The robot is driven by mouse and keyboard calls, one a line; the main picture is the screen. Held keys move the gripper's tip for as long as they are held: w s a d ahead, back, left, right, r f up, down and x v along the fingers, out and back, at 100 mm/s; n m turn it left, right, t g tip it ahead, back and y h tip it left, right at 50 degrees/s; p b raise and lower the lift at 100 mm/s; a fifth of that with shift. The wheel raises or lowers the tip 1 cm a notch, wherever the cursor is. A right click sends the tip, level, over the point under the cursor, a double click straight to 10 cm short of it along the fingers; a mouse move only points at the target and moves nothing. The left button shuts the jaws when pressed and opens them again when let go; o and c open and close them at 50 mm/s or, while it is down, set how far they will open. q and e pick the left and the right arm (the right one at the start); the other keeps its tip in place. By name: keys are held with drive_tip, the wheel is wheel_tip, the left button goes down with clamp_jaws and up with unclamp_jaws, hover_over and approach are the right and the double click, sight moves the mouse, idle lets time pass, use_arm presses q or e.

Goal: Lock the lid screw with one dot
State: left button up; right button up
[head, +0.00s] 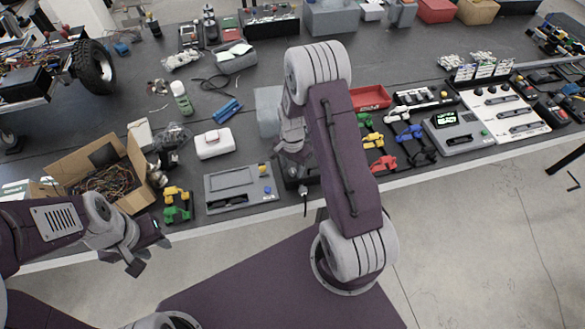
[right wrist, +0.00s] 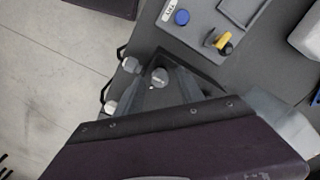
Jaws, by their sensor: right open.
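A dark flat unit (right wrist: 185,62) lies below my right gripper (right wrist: 165,70) in the right wrist view. Pale round screw knobs show at it: a near knob (right wrist: 158,78), a corner knob (right wrist: 131,64) and a lower knob (right wrist: 110,106). The dots on them are too small to read. My right gripper is open, its fingers close around or above the near knob; contact cannot be told. In the head view my right arm hides most of the dark unit (head: 304,186). My left gripper (head: 148,248) is open and empty, off the table's front edge.
A grey panel (head: 240,190) with a blue knob (right wrist: 181,17) and a yellow switch (right wrist: 222,42) stands beside the unit. A cardboard box (head: 125,175) of cables is at left. Toy-like coloured parts (head: 380,140) and a screen device (head: 455,130) stand right. The table is crowded.

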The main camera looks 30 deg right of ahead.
sight(292, 171)
wheel_tip(292, 171, up, 8)
drive_tip(key=shift+r+b, duration=0.2)
drive_tip(key=shift+b, duration=0.15)
drive_tip(key=shift+a, duration=0.1)
